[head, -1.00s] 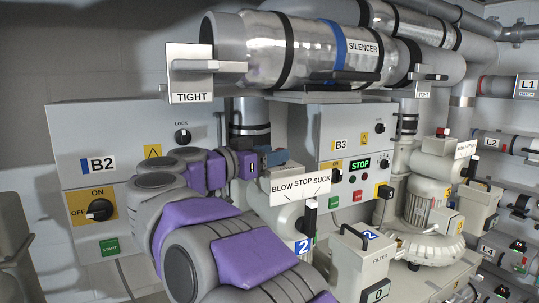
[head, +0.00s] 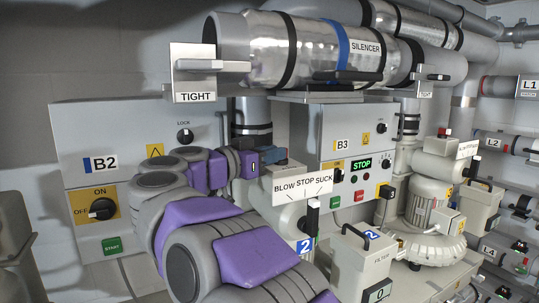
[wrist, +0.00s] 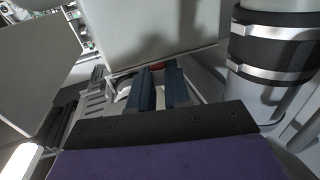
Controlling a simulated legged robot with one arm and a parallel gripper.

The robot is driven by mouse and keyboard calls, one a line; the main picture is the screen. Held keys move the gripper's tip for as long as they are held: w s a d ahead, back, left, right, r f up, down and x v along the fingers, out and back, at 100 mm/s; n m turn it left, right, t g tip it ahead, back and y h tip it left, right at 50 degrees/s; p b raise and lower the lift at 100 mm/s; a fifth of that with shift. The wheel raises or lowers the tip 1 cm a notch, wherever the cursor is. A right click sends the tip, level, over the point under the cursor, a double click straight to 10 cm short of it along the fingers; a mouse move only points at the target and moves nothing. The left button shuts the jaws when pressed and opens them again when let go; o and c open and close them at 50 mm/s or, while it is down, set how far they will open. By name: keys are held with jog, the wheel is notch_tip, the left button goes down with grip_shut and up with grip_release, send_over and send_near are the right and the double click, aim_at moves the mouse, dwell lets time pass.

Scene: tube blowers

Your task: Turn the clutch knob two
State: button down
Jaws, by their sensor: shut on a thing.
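My gripper (head: 278,157) is reached out behind the white BLOW STOP SUCK sign (head: 301,186), left of the B3 box. In the wrist view my gripper's two blue fingers (wrist: 160,84) are close together, with a small dark red part (wrist: 159,98) showing between them. What they grip is mostly hidden, and I cannot tell for sure that it is clutch knob two.
The B2 box (head: 140,133), with its ON/OFF switch, stands at the left. The B3 box (head: 335,125) has a lit green STOP display. The silencer pipe (head: 300,48) and TIGHT plate (head: 193,88) are above my arm. A filter unit (head: 350,265) stands at the front right.

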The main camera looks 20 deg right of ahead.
jog(key=shift+f, duration=0.1)
dwell(0.7)
jog(key=c, duration=0.9)
grip_release()
jog(key=shift+d, duration=0.25)
jog(key=shift+c, duration=0.2)
jog(key=shift+a, duration=0.2)
jog(key=v, duration=1.7)
jog(key=shift+a+b, duration=0.15)
jog(key=shift+b, duration=0.2)
